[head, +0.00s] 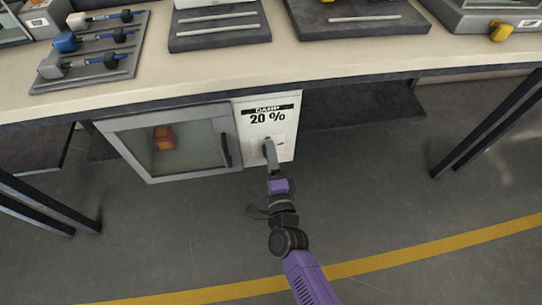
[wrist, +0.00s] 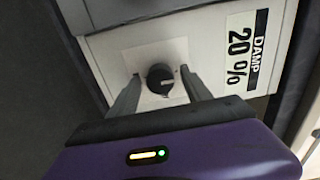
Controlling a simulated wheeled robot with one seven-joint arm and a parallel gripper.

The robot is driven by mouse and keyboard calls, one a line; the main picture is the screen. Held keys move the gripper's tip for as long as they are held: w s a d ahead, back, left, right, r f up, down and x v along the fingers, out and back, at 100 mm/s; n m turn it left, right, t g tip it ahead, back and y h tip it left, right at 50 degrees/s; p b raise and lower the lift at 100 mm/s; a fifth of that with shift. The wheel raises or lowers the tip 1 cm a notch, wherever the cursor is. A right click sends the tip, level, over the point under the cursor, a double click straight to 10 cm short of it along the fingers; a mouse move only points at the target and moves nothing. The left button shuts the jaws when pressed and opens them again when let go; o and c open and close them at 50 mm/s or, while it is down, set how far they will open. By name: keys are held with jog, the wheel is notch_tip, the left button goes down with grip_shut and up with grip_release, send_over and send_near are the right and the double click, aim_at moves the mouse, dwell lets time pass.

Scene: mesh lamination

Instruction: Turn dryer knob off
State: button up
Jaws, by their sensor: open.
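The dryer (head: 176,142) stands under the workbench, with a glass door on the left and a white control panel (head: 285,149) on the right. The panel carries a "DAMP 20 %" label (head: 267,113), also seen in the wrist view (wrist: 240,52). The black round dryer knob (wrist: 160,79) sits on a pale square plate, with a light pointer mark on it. My gripper (wrist: 161,88) is open, with one finger on each side of the knob. I cannot tell whether the fingers touch it. In the head view my gripper (head: 268,148) hides most of the knob.
An orange object (head: 164,137) shows behind the dryer's glass door, whose dark handle (head: 225,150) is left of my gripper. The workbench (head: 210,68) above holds trays of tools. Table legs stand at both sides. The floor in front is clear.

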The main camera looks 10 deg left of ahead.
jog(key=p+v, duration=0.1)
jog(key=v, duration=0.6)
jog(key=shift+s, duration=0.4)
jog(key=shift+d, duration=0.1)
jog(key=s+d+r+n, duration=0.2)
jog(key=s+r+n, duration=0.2)
jog(key=r+n, duration=0.25)
jog(key=s+d+r+n+g+h, duration=0.1)
jog(key=s+d+r+n+h, duration=0.3)
jog(key=s+d, duration=0.8)
jog(key=s+d+r+n+g+h, duration=0.15)
jog(key=s+d+r+n, duration=0.45)
jog(key=s, duration=1.1)
notch_tip(320, 180, up, 23)
jog(key=d+m+p, duration=0.2)
jog(key=p, duration=2)
jog(key=shift+w+d+p, duration=0.2)
jog(key=shift+d+p, duration=0.1)
jog(key=shift+d, duration=0.05)
